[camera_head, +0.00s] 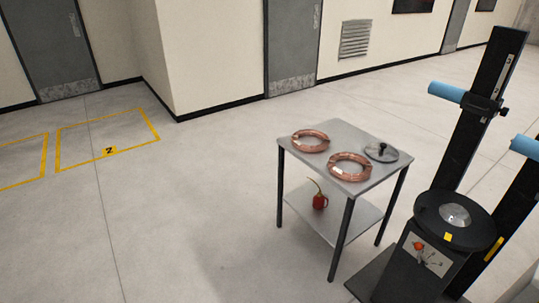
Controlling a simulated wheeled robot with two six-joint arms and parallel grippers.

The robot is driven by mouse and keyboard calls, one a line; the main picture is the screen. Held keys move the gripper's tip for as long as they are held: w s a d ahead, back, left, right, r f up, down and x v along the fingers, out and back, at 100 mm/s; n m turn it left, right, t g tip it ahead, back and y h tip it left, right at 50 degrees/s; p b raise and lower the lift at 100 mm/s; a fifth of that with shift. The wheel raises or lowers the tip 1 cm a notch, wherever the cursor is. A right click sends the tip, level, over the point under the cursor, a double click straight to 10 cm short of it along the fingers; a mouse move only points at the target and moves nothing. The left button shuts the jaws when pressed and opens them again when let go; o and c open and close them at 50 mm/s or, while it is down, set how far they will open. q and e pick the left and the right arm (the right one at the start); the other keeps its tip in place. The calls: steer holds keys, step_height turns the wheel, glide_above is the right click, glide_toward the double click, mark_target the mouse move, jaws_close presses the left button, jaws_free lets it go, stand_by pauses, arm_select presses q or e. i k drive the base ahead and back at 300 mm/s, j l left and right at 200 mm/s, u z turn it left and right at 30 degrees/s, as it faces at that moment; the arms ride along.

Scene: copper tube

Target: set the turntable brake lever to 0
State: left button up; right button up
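The turntable (425,212) is a round black disc with a shiny metal hub at its centre, on a black pedestal at the lower right. A light panel (435,262) is on the pedestal's front. On the panel is a small orange-red knob (419,246), with small dark marks or parts beside it. It may be the brake lever, but it is too small to tell its setting or read any 0. A yellow tag (448,237) shows at the disc's front edge. Neither of my grippers is in view.
A grey two-shelf table (346,133) left of the turntable holds two copper coils (311,141) (350,166) and a dark round lid-like disc (381,152). A red oil can (320,201) is on its lower shelf. Black posts with blue rollers (446,92) rise behind the turntable. Floor at left is clear.

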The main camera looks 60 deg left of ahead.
mark_target(419, 246)
steer(key=u, duration=1.75)
steer(key=i+u, duration=0.1)
steer(key=i, duration=0.6)
